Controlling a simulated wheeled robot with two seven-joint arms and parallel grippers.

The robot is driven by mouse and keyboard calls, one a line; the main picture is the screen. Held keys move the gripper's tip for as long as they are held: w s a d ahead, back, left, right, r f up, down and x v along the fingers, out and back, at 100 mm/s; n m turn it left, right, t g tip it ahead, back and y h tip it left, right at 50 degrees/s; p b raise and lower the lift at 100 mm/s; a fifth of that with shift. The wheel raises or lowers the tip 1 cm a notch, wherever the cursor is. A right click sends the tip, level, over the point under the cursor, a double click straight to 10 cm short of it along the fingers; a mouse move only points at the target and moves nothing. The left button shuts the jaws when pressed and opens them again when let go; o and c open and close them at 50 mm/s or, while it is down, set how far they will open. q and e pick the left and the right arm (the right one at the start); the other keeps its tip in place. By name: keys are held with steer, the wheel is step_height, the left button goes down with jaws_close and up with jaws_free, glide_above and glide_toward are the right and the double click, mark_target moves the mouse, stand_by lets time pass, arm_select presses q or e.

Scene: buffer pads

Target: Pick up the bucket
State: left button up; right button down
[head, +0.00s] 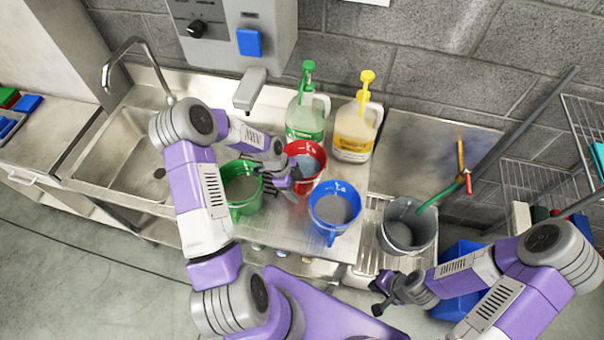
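Several buckets are in the head view. A green bucket (243,207), a red bucket (315,156) and a blue bucket (335,228) stand upright on the steel counter. A grey bucket (400,246) stands further right, on a ribbed draining surface. My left gripper (291,172) reaches over the green bucket toward the red bucket's left side. Its fingers overlap the red bucket in the picture, and I cannot tell whether they touch it or how far apart they are. My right gripper (378,296) is open and empty, below the grey bucket in the picture.
A green-topped jug (305,122) and a yellow-topped jug (355,138) stand behind the buckets. A sink with a tap (122,65) is at left. A green hose (440,196) hangs by the grey bucket. A wire rack (535,185) is at right.

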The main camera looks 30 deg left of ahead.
arm_select(q)
steer(key=shift+s+d, duration=0.1)
jaws_close()
steer(key=shift+r, duration=0.2)
stand_by(0.3)
